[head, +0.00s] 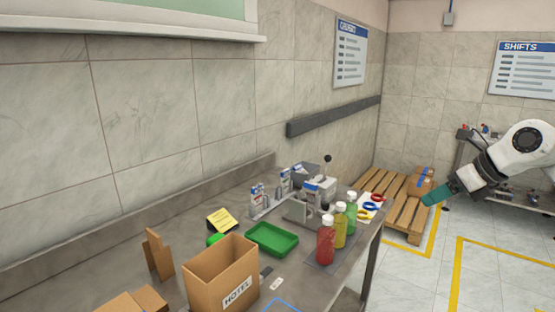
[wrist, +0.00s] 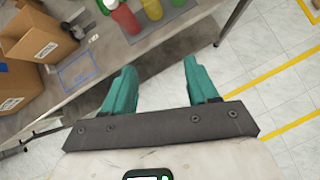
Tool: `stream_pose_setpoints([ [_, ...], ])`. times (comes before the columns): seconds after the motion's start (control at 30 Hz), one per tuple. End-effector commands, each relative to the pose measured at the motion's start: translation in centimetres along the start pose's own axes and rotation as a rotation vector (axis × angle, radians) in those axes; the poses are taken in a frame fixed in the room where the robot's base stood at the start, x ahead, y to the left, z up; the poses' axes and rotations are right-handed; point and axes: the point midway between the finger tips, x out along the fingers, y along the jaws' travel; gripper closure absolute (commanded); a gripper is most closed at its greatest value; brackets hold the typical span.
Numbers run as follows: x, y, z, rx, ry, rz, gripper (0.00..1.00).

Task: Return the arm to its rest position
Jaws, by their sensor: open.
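My gripper (head: 432,198) hangs at the right in the head view, out past the right end of the workbench, over the floor. In the wrist view its two teal fingers (wrist: 165,88) are spread apart with nothing between them. Behind the gap the wrist view shows the edge of the workbench and floor tiles. My white arm comes in from the right edge of the head view.
The metal workbench (head: 188,222) holds a HOTEL box (head: 221,277), a green tray (head: 272,239), a cap feeder (head: 312,200) and red (head: 326,242), yellow and green bottles. Floor at right is clear.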

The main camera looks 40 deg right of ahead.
Motion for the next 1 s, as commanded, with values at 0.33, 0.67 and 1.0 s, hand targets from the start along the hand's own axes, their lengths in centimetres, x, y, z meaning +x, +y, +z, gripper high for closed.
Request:
stream_pose_setpoints([
  [0.33,2.1,13.3,12.4,0.068,-0.562,0.378,0.42],
  [0.67,-3.5,20.6,19.2,0.679,-1.195,0.924,0.42],
  [1.0,4.5,16.6,11.2,1.756,-1.305,1.088,0.42],
])
